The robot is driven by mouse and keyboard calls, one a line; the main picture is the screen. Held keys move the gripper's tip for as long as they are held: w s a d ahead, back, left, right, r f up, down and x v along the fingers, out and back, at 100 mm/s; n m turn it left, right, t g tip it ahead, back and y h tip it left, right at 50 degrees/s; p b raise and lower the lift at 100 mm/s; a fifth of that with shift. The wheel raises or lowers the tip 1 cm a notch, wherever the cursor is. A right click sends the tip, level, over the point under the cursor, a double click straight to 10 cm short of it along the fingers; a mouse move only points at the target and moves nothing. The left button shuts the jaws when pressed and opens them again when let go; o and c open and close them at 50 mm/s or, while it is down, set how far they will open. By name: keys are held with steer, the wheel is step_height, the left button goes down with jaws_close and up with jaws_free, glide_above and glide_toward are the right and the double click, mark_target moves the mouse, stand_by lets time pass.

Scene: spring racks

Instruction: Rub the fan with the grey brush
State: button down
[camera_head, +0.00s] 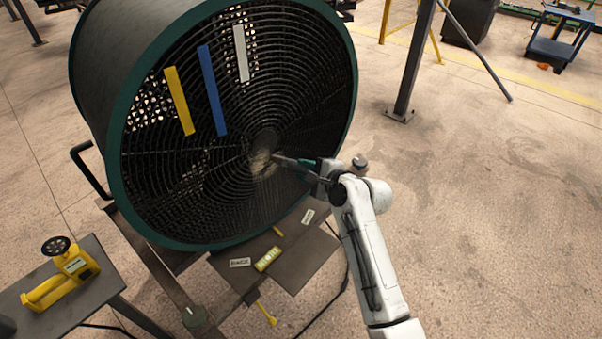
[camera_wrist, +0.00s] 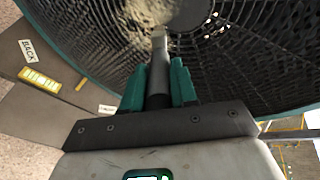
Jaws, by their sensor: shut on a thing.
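The fan (camera_head: 205,185) is a large drum with a dark green rim and a black ring-shaped grille, and fills the upper left of the head view. Its grille (camera_wrist: 250,60) also spans the top of the wrist view. My gripper (camera_head: 303,163) is in front of the fan, near its hub. In the wrist view its green fingers are shut on the grey brush (camera_wrist: 158,62), whose handle points at the grille. I cannot tell whether the brush tip touches the fan. A pale dusty patch (camera_head: 262,161) shows near the hub.
Yellow, blue and white strips (camera_head: 212,90) are on the upper grille. A small table (camera_head: 95,298) at lower left bears a yellow tool (camera_head: 68,272). A dark plate (camera_head: 290,272) with labels lies below the fan.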

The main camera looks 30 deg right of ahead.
steer(key=shift+s+a+r, duration=1)
steer(key=shift+a+r, duration=0.25)
steer(key=shift+a, duration=4.7)
steer(key=w+d, duration=0.2)
steer(key=d, duration=1.1)
steer(key=shift+w+d, duration=0.15)
steer(key=shift+d, duration=0.25)
steer(key=s+d, duration=0.1)
steer(key=s, duration=0.5)
